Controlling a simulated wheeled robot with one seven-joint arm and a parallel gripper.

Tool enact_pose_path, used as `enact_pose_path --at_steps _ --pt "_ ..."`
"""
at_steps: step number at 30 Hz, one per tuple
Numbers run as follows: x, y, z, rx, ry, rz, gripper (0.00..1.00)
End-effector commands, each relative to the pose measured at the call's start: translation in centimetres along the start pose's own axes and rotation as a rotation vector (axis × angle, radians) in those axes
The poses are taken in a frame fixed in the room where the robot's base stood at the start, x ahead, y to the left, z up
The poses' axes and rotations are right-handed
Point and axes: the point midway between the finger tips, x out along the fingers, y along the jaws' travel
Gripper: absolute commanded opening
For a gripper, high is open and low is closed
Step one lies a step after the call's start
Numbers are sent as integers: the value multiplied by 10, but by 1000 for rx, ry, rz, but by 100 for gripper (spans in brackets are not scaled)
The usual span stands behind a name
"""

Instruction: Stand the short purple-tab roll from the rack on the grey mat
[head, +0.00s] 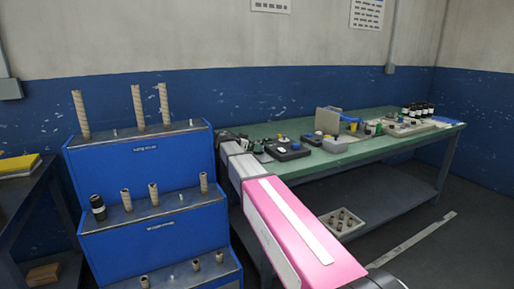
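The blue stepped rack (150,215) stands at the left with brown cardboard rolls on its tiers. Tall rolls stand on the top tier, including one at the left (81,114). Shorter rolls stand on the middle tier, including one near its centre (154,194), and more on the bottom tier. A dark roll (98,207) stands at the middle tier's left end. Purple tabs are too small to make out. I cannot pick out the grey mat for sure. My pink and grey arm reaches toward the bench's left end; my gripper (234,136) is small and unclear there.
A green-topped bench (375,147) runs along the wall, with a dark tray (288,151), a grey bin (328,120) and several dark bottles (418,110). A crate of small rolls (341,224) is low under it. A dark table (20,195) stands at far left.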

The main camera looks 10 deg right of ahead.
Motion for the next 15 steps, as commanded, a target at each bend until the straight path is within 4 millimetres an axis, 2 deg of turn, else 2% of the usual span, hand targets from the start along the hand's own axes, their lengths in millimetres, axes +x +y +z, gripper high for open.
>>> enact_pose_path --at_steps 1,6,12,15 --pt "-12 1 0 0 0 -2 84" --pt "-45 0 1 -1 0 -3 84" --pt "-70 0 0 0 0 -2 84" --pt "-75 0 0 0 0 0 84"
